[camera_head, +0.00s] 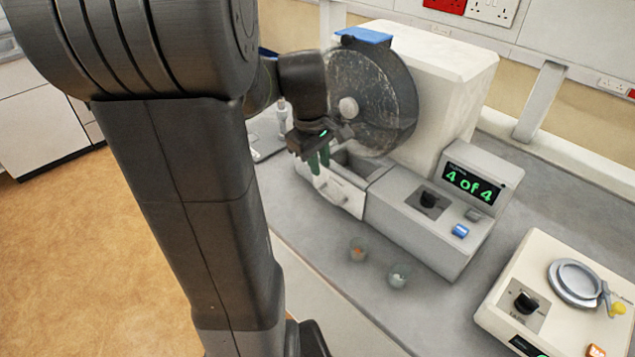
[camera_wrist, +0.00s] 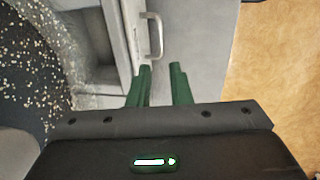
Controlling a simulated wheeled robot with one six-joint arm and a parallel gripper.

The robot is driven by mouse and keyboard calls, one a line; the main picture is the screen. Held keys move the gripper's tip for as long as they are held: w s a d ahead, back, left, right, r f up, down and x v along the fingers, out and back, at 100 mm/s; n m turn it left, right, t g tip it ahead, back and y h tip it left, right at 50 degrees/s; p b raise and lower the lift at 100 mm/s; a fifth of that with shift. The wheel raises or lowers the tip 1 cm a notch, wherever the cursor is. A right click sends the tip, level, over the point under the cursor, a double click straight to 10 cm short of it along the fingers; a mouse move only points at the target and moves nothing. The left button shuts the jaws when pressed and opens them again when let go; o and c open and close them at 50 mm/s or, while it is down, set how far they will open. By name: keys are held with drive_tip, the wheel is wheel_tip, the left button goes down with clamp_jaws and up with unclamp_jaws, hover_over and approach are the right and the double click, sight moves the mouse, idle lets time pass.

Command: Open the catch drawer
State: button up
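The catch drawer (camera_head: 341,193) is a pale grey box front below the drum, at the left end of the grey tester. Its metal bow handle shows in the wrist view (camera_wrist: 157,36), standing out from the drawer front (camera_wrist: 132,30). My gripper (camera_head: 319,162) is just above the drawer front in the head view. In the wrist view its two green fingers (camera_wrist: 162,68) are apart with a narrow empty gap. The handle's outer bar lies just beyond the fingertips, in line with the gap. I cannot tell whether they touch it, or how far out the drawer stands.
The speckled drum (camera_head: 375,100) stands behind my gripper. The tester's display (camera_head: 472,185) reads "4 of 4". A cream instrument (camera_head: 560,290) is at right. Brown floor lies left.

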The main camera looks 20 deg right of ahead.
sight(325, 195)
drive_tip(key=f, duration=0.3)
drive_tip(key=d+f, duration=0.1)
drive_tip(key=f, duration=0.5)
drive_tip(key=shift+w+d+f, duration=0.25)
drive_tip(key=shift+w+f, duration=0.05)
drive_tip(key=shift+w, duration=0.05)
clamp_jaws()
